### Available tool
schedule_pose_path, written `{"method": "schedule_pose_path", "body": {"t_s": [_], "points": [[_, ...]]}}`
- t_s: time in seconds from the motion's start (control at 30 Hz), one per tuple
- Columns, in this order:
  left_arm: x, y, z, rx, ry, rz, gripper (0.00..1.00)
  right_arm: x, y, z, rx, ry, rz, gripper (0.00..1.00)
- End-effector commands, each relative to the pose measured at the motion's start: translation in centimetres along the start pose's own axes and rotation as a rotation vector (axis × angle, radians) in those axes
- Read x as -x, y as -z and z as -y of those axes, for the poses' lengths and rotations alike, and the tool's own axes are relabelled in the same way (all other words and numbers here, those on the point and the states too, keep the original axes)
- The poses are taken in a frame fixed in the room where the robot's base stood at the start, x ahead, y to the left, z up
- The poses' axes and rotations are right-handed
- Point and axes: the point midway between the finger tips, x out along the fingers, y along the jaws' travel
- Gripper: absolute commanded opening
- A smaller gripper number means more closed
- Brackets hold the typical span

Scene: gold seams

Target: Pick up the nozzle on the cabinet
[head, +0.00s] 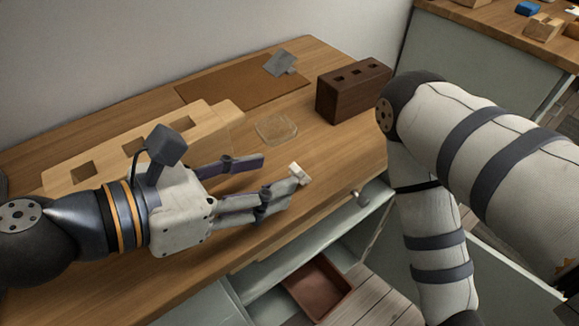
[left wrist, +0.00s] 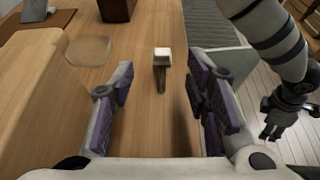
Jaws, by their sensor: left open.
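The nozzle (head: 299,174), a small piece with a white block-like head, is on the wooden cabinet top (head: 340,150) near its front edge. In the left wrist view the nozzle (left wrist: 162,57) shows its white head and a thin brownish stem pointing toward me. My left gripper (head: 277,172) is open, low over the cabinet top. In the left wrist view its two purple-padded fingers (left wrist: 160,88) stand apart, with the stem roughly centred between their tips and the head just beyond. My right gripper (left wrist: 276,118) hangs at the right of the left wrist view, too small to judge.
A pale wooden block with square holes (head: 105,160) lies left of my left gripper. A clear shallow dish (head: 276,129), a dark holed block (head: 338,98) and a grey piece (head: 281,62) on a brown mat (head: 215,87) stand farther back. An open drawer (head: 315,287) is below.

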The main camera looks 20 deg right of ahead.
Motion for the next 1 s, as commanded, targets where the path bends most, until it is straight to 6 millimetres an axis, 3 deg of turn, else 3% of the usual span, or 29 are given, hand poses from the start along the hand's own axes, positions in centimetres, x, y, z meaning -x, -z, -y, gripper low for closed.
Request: {"method": "schedule_pose_path", "body": {"t_s": [0.4, 0.63, 0.8, 1.0], "points": [[-6.2, -0.7, 0.6, -0.007, -0.003, 0.003, 0.43, 0.1, 0.2, 0.0, 0.001, 0.001, -0.005, 0.4], [-6.5, -0.8, 0.5, -0.007, -0.005, 0.004, 0.43, 0.1, 0.2, 0.0, 0.001, 0.001, -0.006, 0.4], [-6.5, -0.8, 0.5, -0.007, -0.005, 0.004, 0.08, 0.1, 0.2, 0.0, 0.001, 0.001, -0.006, 0.4], [-6.5, -0.8, 0.5, -0.007, -0.005, 0.004, 0.07, 0.1, 0.2, 0.0, 0.001, 0.001, -0.006, 0.4]]}}
